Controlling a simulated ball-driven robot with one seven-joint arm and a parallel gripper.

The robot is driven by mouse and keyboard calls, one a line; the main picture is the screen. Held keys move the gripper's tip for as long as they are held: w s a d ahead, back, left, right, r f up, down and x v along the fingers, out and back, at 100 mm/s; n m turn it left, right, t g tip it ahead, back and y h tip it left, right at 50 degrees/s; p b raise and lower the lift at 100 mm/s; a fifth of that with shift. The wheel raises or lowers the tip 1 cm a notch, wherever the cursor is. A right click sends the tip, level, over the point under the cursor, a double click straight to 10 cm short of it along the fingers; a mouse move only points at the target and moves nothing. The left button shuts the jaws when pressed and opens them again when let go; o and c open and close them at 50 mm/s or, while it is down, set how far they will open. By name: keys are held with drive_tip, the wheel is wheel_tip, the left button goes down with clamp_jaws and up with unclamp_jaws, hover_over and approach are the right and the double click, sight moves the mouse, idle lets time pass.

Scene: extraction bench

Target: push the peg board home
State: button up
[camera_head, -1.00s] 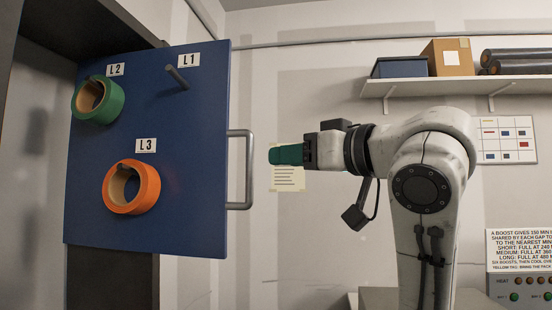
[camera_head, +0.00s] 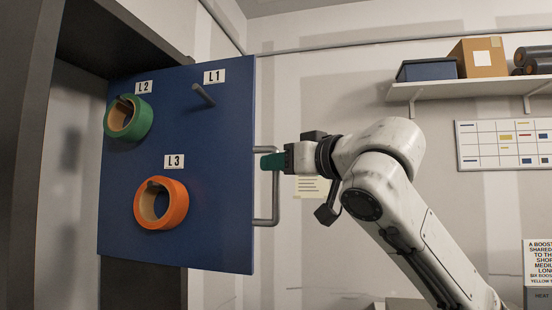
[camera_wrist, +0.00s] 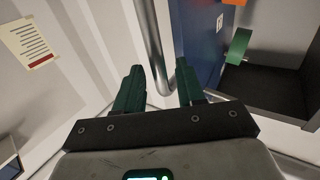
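The blue peg board (camera_head: 215,135) stands out from a dark cabinet in the head view. Its L1 peg (camera_head: 203,95) is bare. A green ring (camera_head: 128,117) hangs at L2 and an orange ring (camera_head: 161,203) at L3. A grey bar handle (camera_head: 275,200) is on its right edge. My gripper (camera_head: 265,161) is at the upper part of the handle. In the wrist view its green fingers (camera_wrist: 160,64) are apart, with the handle bar (camera_wrist: 154,35) between their tips in the picture. Whether either finger touches the bar cannot be told.
The dark cabinet (camera_head: 68,190) surrounds the board's left side. A wall shelf (camera_head: 470,87) with a blue bin (camera_head: 427,70), a cardboard box (camera_head: 478,60) and dark rolls is at upper right. A paper note (camera_head: 311,187) is on the wall behind my gripper.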

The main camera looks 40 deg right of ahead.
drive_tip(key=shift+w, duration=0.85)
drive_tip(key=shift+a, duration=0.1)
clamp_jaws()
